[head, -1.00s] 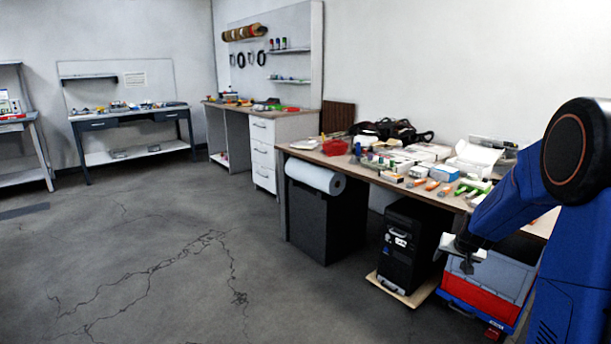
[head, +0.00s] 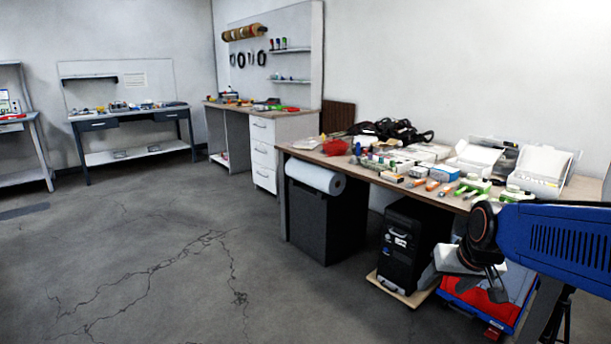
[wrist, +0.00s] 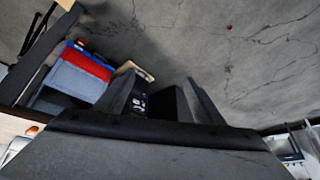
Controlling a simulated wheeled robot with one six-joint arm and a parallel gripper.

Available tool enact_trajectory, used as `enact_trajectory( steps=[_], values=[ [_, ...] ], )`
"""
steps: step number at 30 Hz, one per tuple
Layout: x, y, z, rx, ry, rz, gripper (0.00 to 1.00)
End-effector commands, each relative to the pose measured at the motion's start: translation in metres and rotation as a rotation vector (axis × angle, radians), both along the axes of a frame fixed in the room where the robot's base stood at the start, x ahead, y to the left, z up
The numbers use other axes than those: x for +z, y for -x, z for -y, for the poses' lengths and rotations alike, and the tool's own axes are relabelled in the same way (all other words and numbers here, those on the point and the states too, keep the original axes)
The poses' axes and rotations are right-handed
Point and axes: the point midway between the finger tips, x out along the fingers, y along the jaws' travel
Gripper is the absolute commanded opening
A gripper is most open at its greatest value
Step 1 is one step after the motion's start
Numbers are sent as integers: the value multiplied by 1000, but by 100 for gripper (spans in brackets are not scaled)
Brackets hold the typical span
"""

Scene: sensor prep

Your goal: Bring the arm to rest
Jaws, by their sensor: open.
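My blue arm reaches in from the right edge in the head view, with its dark wrist joint in front of the workbench's near end. My gripper (head: 492,282) hangs below that joint, in front of the crates under the bench. In the wrist view, my gripper (wrist: 163,95) shows two dark fingers spread well apart, with nothing between them but the background. It is open and empty. The arm hides part of the bench's right end and the crates.
The workbench (head: 327,158) carries boxes, tools and a red bin (head: 335,147). Under it stand a black computer tower (head: 400,243) and a red and blue crate stack (head: 480,298), also in the wrist view (wrist: 85,65). The floor (head: 140,260) at left is clear.

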Motion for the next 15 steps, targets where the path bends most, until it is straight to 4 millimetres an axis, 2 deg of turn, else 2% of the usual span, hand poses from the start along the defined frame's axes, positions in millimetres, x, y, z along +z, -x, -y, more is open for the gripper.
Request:
enact_trajectory(
  steps=[1,9,15],
  values=[
    [4,17,-5,14,5,-1,62],
    [5,100,-24,74,32,-39,62],
    [0,151,-29,106,54,-62,62]
  ],
)
